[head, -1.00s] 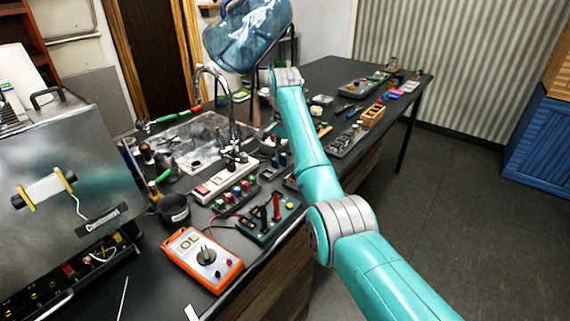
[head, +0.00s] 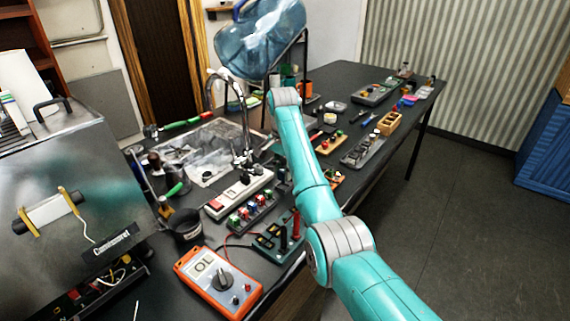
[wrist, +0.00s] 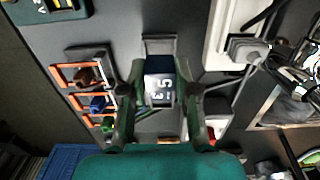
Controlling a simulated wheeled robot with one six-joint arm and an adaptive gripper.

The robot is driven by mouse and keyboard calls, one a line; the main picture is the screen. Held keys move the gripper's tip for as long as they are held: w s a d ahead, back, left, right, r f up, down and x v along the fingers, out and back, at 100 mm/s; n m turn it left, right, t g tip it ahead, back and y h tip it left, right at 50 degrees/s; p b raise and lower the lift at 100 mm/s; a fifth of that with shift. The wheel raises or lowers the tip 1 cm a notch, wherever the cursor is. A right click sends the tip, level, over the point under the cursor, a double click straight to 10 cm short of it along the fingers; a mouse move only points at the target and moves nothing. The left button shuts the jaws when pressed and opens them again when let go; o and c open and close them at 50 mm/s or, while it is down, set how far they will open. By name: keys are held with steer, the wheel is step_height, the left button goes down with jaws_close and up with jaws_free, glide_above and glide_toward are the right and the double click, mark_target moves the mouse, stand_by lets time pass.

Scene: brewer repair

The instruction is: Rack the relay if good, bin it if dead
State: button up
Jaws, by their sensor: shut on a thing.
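My gripper (wrist: 161,112) is shut on a dark blue block-shaped relay (wrist: 160,80) with white markings, in the wrist view. In the head view my arm hides the gripper and the relay. An orange multimeter (head: 217,280) reads OL at the front of the bench. Beside it is a green test board (head: 280,238) with a red and a black upright part. A dark rack (head: 253,212) with red, blue and green pieces sits behind the board. Orange-edged slots (wrist: 73,73) with coloured pieces show left of the gripper in the wrist view.
A black cup (head: 187,226) stands left of the rack; I cannot tell if it is the bin. A white power strip (head: 238,193), a sink (head: 198,168) with a tall tap, and a metal brewer (head: 75,200) crowd the bench. Dark floor is clear on the right.

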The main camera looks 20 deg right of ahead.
steer(key=shift+f, duration=0.7)
steer(key=shift+f, duration=0.75)
stand_by(1.9)
steer(key=o, duration=1.1)
